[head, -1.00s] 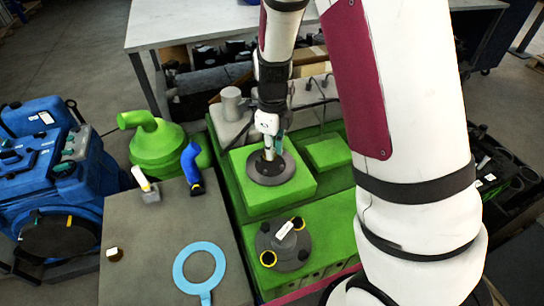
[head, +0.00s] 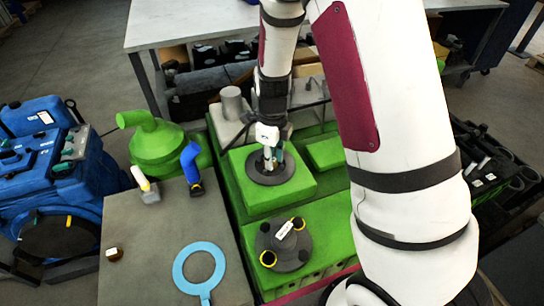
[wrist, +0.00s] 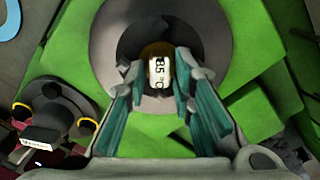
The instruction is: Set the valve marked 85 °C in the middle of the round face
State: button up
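The valve, a small brown piece with a white tag (wrist: 158,72) reading about 85 °C, shows in the wrist view between my fingertips. It stands at the dark middle of the round grey face (head: 254,172) on the green block; how deep it sits cannot be told. My gripper (head: 269,160) is over that face, pointing down. In the wrist view my gripper (wrist: 158,75) has its two teal-padded fingers spread, with a gap on both sides of the valve. In the head view the fingers mostly hide the valve.
A second dark round cover (head: 284,250) with yellow-ringed parts and a white tag lies in front. On the grey bench at left are a light-blue ring (head: 181,268), a blue-handled tool (head: 191,165), a yellow-white tool (head: 148,188) and a small brown piece (head: 114,254).

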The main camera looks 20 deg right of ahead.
jog(key=shift+r, duration=0.1)
notch_tip(320, 180, up, 12)
jog(key=p, duration=0.1)
jog(key=s+r+n+t+y, duration=0.1)
jog(key=s+r+n+t, duration=0.1)
jog(key=s+r+n, duration=0.9)
jog(key=s+r+n+t+h, duration=0.1)
jog(key=s+r+n, duration=0.3)
jog(key=s+n, duration=0.9)
jog(key=n+t, duration=0.1)
jog(key=n, duration=0.2)
jog(key=shift+s+r, duration=0.2)
jog(key=shift+s, duration=0.2)
